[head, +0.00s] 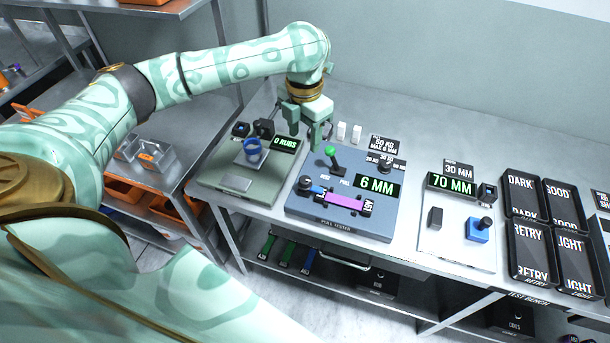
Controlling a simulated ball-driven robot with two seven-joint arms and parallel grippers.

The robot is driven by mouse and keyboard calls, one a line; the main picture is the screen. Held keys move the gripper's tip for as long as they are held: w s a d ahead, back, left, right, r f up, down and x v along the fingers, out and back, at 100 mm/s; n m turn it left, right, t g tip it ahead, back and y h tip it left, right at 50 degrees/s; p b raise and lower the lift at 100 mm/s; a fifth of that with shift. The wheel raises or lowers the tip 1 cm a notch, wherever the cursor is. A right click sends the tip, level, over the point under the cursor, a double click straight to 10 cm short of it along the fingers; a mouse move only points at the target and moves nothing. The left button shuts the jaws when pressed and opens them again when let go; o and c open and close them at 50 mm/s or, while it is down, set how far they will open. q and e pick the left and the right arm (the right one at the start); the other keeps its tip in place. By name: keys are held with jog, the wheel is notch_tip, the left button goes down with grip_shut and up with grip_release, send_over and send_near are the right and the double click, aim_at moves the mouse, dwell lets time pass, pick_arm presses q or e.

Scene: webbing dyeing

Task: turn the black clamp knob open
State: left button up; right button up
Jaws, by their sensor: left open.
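The blue-grey pull tester (352,228) stands on the bench in the middle of the head view. A purple webbing strip (342,201) lies across its front between dark clamp parts. I cannot tell which part is the named clamp knob. The tester also has a green-topped lever (330,152) and a small black knob (386,165) near its back. My left gripper (308,140) is open and empty, above the tester's back left corner, apart from the knobs.
A white measuring plate (455,245) with a blue block (478,230) stands at right, beside black labelled trays (529,250). Two small white blocks (349,132) stand behind the tester.

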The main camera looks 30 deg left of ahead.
aim_at(305, 179)
pick_arm(q)
notch_tip(305, 179, down, 15)
jog(key=b, duration=0.4)
jog(key=shift+r, duration=0.1)
jog(key=c, duration=1)
